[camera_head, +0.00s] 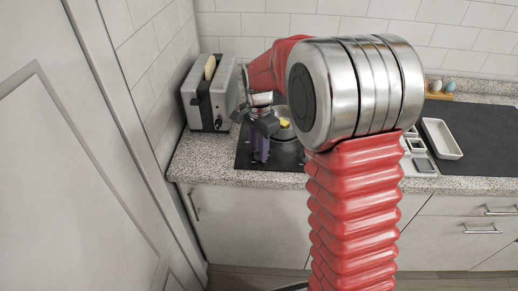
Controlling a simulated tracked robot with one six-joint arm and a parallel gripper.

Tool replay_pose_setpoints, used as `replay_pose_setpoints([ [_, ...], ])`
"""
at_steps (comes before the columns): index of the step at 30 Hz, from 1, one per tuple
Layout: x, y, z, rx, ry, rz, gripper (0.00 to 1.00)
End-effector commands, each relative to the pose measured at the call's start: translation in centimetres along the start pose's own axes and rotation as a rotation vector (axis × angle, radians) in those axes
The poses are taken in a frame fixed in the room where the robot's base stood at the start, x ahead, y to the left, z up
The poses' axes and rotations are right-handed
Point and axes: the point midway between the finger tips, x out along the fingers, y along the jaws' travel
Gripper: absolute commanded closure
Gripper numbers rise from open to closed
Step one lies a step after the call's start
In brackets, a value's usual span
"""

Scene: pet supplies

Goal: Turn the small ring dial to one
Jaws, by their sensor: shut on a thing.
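A grey toaster (212,93) with a slice of bread (210,67) stands at the left end of the counter. A small dark round knob (218,123) shows low on its front; I cannot tell whether it is the small ring dial, and no numbers are readable. My gripper (261,148) points down over the dark mat (288,160), to the right of the toaster and apart from the knob. Narrow purple parts show at its end. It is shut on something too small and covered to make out.
A pan with a yellow item (284,123) stands just behind my gripper, partly hidden by my arm. A white tray (440,139) lies on the right of the counter. Eggs (450,86) sit at the back right. A white door (70,160) fills the left.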

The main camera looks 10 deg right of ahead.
Motion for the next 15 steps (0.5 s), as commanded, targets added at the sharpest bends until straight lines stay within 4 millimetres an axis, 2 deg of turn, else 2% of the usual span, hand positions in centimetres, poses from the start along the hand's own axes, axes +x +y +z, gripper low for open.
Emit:
replay_pose_setpoints([
  [8,-0.09,-0.14,0.10,-0.001,-0.001,-0.004,0.95],
  [9,-0.09,-0.14,0.10,-0.001,-0.001,-0.004,0.71],
  [15,-0.05,-0.09,0.07,-0.001,-0.001,-0.002,0.56],
])
